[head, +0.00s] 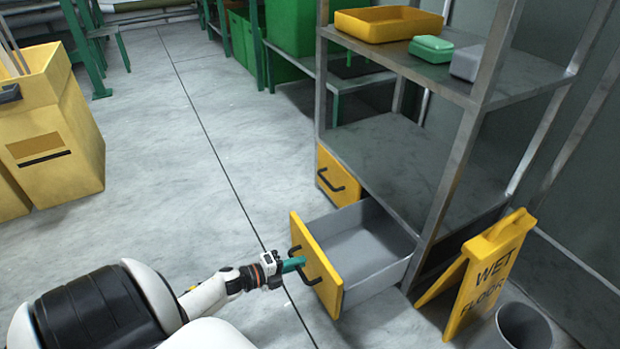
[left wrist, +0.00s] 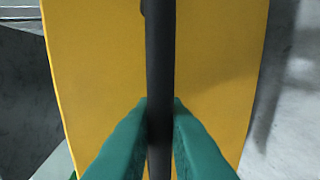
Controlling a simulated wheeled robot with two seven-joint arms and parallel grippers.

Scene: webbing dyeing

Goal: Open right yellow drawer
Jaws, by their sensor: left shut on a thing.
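The right yellow drawer (head: 318,262) is pulled out from the bottom of the grey metal shelf, and its empty grey inside shows. Its black handle (head: 306,268) is on the yellow front. My left gripper (head: 293,265) is at this handle with green fingers. In the left wrist view the fingers (left wrist: 160,130) are shut on the black handle (left wrist: 160,60), one on each side, in front of the yellow panel (left wrist: 100,60). The other yellow drawer (head: 338,176), to its left and farther back, is closed. My right gripper does not show.
A yellow wet floor sign (head: 490,265) and a grey bin (head: 523,328) stand right of the open drawer. A yellow tray (head: 388,24) and a green box (head: 431,48) are on the upper shelf. The floor left of the drawer is clear.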

